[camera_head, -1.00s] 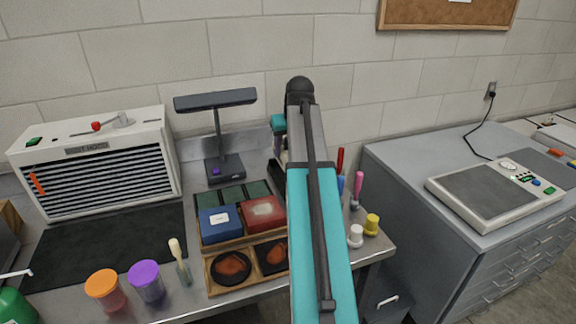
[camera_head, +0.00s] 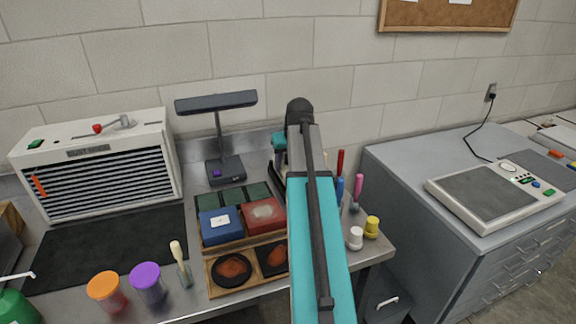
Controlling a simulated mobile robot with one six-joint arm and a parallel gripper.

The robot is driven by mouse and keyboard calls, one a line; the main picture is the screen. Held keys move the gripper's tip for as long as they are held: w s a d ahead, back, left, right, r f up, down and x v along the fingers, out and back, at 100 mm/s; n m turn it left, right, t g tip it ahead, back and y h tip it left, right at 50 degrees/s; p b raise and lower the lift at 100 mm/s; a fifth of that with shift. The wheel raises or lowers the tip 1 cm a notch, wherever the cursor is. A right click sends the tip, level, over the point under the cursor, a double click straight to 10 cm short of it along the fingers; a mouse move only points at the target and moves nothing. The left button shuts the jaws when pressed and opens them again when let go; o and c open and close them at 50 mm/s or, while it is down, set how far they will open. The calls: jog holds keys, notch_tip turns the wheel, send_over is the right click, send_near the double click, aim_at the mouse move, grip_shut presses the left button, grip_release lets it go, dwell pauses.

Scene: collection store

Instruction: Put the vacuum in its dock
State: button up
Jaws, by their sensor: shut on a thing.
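My arm's teal and grey forearm stands upright in the middle of the picture. It covers much of the bench behind it. A small teal and dark part shows just left of the arm's upper end, over the back of the bench. I cannot tell whether it is part of my wrist or of the vacuum. My gripper's jaws are hidden behind the forearm. I cannot make out the vacuum or its dock for certain.
A dark lamp (camera_head: 216,101) and a white slatted unit (camera_head: 95,165) stand at the back left. Blue (camera_head: 220,224) and red (camera_head: 264,216) boxes, jars and a brush crowd the bench. Yellow (camera_head: 372,227) and white (camera_head: 355,238) bottles stand right. A scale (camera_head: 480,195) sits on the grey cabinet (camera_head: 405,180).

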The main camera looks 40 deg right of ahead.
jog(key=shift+f, duration=0.5)
jog(key=shift+f, duration=0.1)
jog(key=o, duration=1.2)
jog(key=shift+b+v, duration=0.65)
jog(key=shift+v, duration=5.4)
